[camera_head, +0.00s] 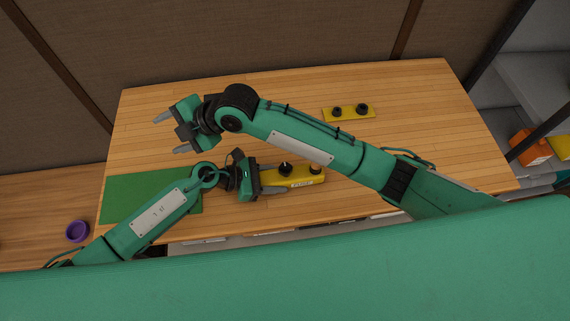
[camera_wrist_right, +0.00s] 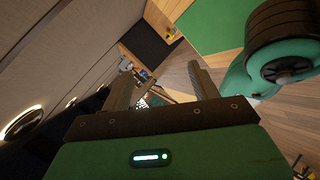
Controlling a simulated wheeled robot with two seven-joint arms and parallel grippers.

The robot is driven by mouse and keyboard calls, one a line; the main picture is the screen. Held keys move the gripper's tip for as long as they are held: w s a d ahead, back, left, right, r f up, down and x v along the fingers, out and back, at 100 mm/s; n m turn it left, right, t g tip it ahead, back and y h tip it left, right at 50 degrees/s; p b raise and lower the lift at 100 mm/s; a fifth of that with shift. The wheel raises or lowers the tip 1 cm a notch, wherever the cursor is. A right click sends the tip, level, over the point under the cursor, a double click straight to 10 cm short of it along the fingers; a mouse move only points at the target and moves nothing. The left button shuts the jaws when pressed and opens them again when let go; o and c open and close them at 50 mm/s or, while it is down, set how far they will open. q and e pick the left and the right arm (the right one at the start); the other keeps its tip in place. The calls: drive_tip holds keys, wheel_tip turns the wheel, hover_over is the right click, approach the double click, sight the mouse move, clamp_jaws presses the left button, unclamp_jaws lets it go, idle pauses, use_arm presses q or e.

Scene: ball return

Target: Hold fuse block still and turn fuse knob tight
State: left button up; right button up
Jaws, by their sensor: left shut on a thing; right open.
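A yellow fuse block (camera_head: 305,180) lies near the front edge of the wooden table in the head view. It carries a dark knob (camera_head: 285,169) on the left and a brownish knob (camera_head: 316,168) on the right. My left gripper (camera_head: 279,183) is shut on the left end of this block, with a grey finger along its front side. My right gripper (camera_head: 172,133) is open and empty, up and left of the block and apart from it. Its spread fingers also show in the right wrist view (camera_wrist_right: 163,86), with nothing between them.
A second yellow block (camera_head: 350,114) with two black knobs sits toward the back of the table. A green mat (camera_head: 128,194) lies at the left. A purple cup (camera_head: 77,231) stands on the lower left surface. My right arm crosses above the table; its right part is clear.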

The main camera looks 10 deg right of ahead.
drive_tip(key=w+d+f+m+h, duration=0.35)
drive_tip(key=w+d+f, duration=0.35)
drive_tip(key=d, duration=0.3)
drive_tip(key=n+g+h, duration=0.3)
drive_tip(key=h, duration=0.5)
approach(285, 167)
drive_tip(key=shift+w+f+y, duration=0.1)
drive_tip(key=shift+w+y, duration=0.15)
drive_tip(key=shift+s+d, duration=0.2)
drive_tip(key=shift+s, duration=0.05)
drive_tip(key=shift+f, duration=4.95)
drive_tip(key=shift+c, duration=0.4)
